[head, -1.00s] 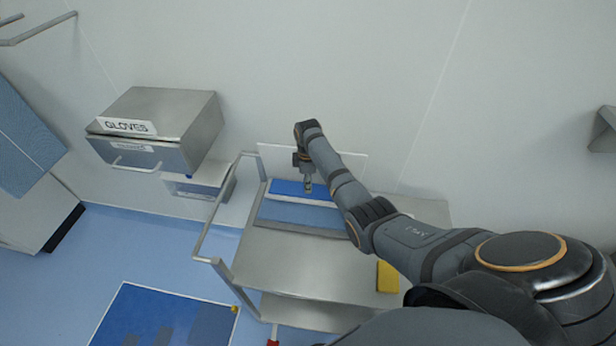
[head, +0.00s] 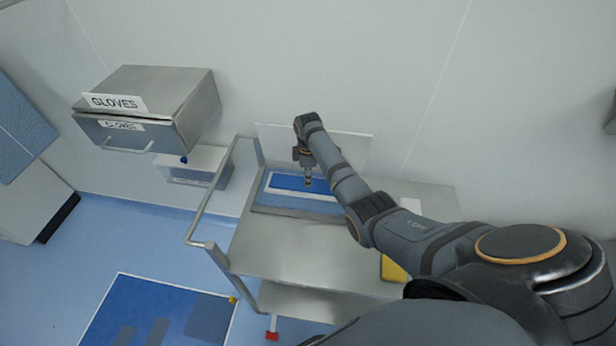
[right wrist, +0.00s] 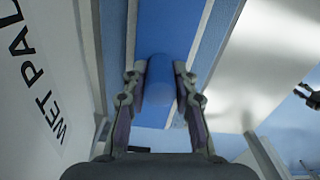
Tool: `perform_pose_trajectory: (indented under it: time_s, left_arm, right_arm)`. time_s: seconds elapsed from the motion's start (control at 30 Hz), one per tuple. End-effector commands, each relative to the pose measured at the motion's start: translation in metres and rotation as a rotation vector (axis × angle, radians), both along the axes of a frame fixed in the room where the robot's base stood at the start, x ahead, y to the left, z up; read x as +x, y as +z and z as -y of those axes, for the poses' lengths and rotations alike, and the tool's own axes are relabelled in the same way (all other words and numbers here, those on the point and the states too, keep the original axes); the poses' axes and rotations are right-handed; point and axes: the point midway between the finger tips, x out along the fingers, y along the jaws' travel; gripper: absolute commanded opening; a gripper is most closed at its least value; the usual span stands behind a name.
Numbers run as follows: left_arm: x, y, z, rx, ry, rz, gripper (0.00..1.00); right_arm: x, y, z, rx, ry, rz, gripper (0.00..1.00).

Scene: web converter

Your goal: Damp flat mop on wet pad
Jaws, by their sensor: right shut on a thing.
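The flat mop has a blue top with a white border (head: 285,181) and lies along the back of the steel trolley. In the right wrist view its round blue handle (right wrist: 160,78) is between the fingers of my right gripper (head: 308,184), which is shut on it. The wet pad (head: 285,204) shows as a grey-blue strip under and in front of the mop; the mop hides much of it. I cannot tell whether the mop touches it. A white board behind carries "WET PAD" lettering (right wrist: 45,95) in the right wrist view.
The steel trolley (head: 275,248) has a bare top in front of the mop, a rail (head: 212,190) at its left and a yellow block (head: 393,269) partly behind my right arm. A glove box (head: 145,105) hangs on the wall. A blue mat (head: 155,315) lies on the floor.

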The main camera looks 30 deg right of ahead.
Motion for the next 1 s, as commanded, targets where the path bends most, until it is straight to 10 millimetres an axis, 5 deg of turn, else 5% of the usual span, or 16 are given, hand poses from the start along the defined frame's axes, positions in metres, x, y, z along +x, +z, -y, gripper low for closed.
perform_pose_trajectory:
  time_s: [1.0]
  left_arm:
    - [-0.0021,-0.003,-0.0004,0.0,0.0,-0.004,0.4]
  right_arm:
    - [0.0006,-0.0045,0.0,0.0,0.0,0.002,0.02]
